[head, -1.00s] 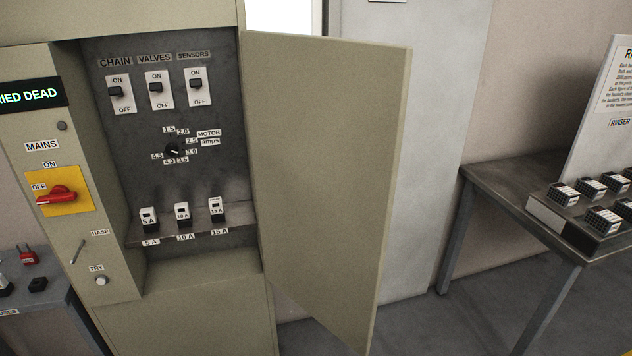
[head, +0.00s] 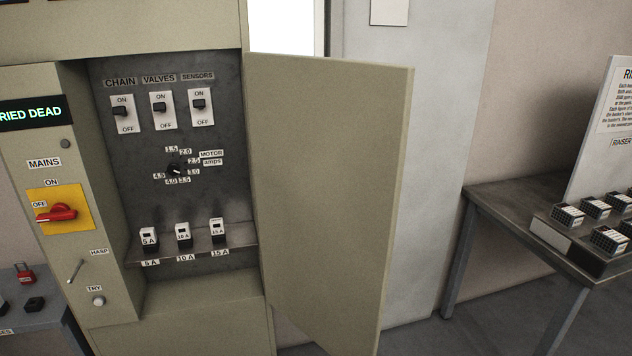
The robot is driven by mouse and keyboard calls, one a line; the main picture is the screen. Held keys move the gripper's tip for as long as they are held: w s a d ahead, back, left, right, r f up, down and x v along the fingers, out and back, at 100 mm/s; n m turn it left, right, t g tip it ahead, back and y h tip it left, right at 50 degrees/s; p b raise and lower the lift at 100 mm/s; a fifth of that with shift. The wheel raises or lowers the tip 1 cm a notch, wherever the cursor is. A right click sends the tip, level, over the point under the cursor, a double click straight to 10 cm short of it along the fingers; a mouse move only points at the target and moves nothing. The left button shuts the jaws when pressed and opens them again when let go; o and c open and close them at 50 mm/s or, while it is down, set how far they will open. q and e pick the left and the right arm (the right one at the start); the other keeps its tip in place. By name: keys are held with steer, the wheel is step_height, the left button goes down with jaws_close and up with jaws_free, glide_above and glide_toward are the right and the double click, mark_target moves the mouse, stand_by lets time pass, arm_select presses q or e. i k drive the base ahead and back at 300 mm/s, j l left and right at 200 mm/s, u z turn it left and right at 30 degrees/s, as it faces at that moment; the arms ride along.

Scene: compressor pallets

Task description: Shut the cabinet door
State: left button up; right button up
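The cabinet (head: 180,318) stands at the left of the head view. Its beige door (head: 325,180) is hinged on the right side of the opening and stands wide open, swung out to the right. Inside are the chain, valves and sensors switches (head: 161,110), a motor amps dial (head: 176,170) and several fuses on a shelf (head: 184,234). On the left panel are the red mains handle (head: 57,213) on a yellow plate, a hasp lever (head: 75,270) and a try button (head: 98,300). Neither of my grippers is in view.
A dark metal table (head: 500,205) stands at the right with a tray of several small blocks (head: 610,238) and an upright sign (head: 607,130). A small table (head: 40,322) with a red padlock (head: 25,273) is at the lower left. Floor shows between door and right table.

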mark_target(329, 136)
steer(key=i+l+u, duration=0.15)
steer(key=u, duration=0.9)
steer(key=i+l+u, duration=0.15)
steer(key=l+u, duration=0.3)
steer(key=l, duration=0.25)
steer(key=l+u, duration=0.4)
steer(key=l, duration=0.35)
steer(key=l+u, duration=0.1)
steer(key=l, duration=1.4)
